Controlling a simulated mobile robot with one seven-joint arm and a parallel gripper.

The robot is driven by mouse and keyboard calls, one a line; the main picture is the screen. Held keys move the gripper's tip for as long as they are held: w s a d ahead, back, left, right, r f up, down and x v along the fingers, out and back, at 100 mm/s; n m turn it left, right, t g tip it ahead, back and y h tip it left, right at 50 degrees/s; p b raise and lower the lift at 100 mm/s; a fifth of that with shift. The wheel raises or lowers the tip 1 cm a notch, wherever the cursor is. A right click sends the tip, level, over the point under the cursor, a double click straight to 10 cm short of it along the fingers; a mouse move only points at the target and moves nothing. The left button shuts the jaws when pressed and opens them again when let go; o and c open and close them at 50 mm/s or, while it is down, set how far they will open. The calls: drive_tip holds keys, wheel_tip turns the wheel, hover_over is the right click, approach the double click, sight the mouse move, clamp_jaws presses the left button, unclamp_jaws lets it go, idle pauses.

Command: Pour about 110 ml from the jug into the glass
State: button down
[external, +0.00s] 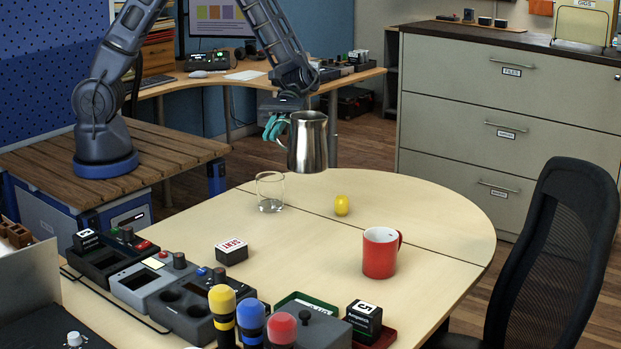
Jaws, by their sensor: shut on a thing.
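The jug (308,143) is a shiny steel pitcher, held upright above the far edge of the round table. My gripper (276,127) has teal fingers and is shut on the jug at its left side, where the handle would be; the exact grip is partly hidden. The glass (270,192) is clear and stands upright on the table, below and to the left of the jug. A little liquid or a thick base shows at its bottom; I cannot tell which. The jug's contents are hidden.
A yellow object (341,205) and a red mug (380,253) stand to the right on the table (440,215). A black-and-white block (231,251) lies nearer. Grey devices (150,283) and colored-top shakers (251,320) fill the front. An office chair (565,250) stands at right.

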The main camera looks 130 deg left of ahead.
drive_tip(key=shift+a+r, duration=0.1)
drive_tip(key=shift+a, duration=0.1)
drive_tip(key=s+a+f+m+g, duration=0.2)
drive_tip(key=a+f+m+g, duration=0.1)
drive_tip(key=a, duration=0.4)
drive_tip(key=s+a+f+m+g, duration=0.3)
drive_tip(key=a+f+g, duration=0.1)
drive_tip(key=a, duration=0.3)
drive_tip(key=s+a+f+m+g, duration=0.2)
drive_tip(key=a+f, duration=0.3)
drive_tip(key=a, duration=0.3)
drive_tip(key=shift+s+m+g+y, duration=0.4)
drive_tip(key=shift+m+g, duration=0.1)
drive_tip(key=shift+g, duration=0.2)
